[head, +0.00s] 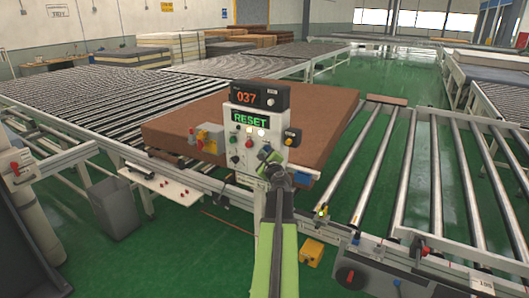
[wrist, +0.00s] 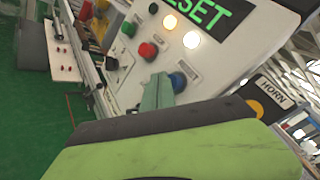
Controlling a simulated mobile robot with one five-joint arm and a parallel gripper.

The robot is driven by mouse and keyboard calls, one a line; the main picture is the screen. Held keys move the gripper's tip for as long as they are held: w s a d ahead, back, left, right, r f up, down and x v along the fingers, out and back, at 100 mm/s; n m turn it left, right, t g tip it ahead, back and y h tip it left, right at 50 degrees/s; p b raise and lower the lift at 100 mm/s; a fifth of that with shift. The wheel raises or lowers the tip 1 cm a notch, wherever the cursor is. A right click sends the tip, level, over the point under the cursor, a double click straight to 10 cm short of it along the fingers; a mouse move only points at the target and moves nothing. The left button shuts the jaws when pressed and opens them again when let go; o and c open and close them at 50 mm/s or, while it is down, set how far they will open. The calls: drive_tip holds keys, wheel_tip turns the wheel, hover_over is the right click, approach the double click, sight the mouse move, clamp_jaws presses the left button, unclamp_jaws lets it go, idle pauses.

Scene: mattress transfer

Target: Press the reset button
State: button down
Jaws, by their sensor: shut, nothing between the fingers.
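The control panel (head: 243,151) stands upright in front of the brown mattress. Its green RESET sign (head: 250,119) is lit and shows large in the wrist view (wrist: 217,14). Below the sign in the wrist view are a red button (wrist: 148,50), a green button (wrist: 129,29), lit white lamps (wrist: 170,21) and a blue button (wrist: 178,82). Small labels there are too blurred to read. My gripper (head: 267,155) is shut and empty at the panel's lower right. Its tip (wrist: 158,92) appears close beside the blue button; I cannot tell whether it touches.
A black counter box (head: 260,97) reading 037 tops the panel. A horn box (wrist: 268,100) with a yellow button sits right of it. The brown mattress (head: 320,110) lies behind on roller conveyors (head: 110,98). A grey bin (head: 115,208) stands left; green floor is open between conveyors.

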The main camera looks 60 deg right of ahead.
drive_tip(key=shift+d, duration=0.8)
idle(0.6)
drive_tip(key=shift+a, duration=1.25)
drive_tip(key=a, duration=0.5)
idle(0.6)
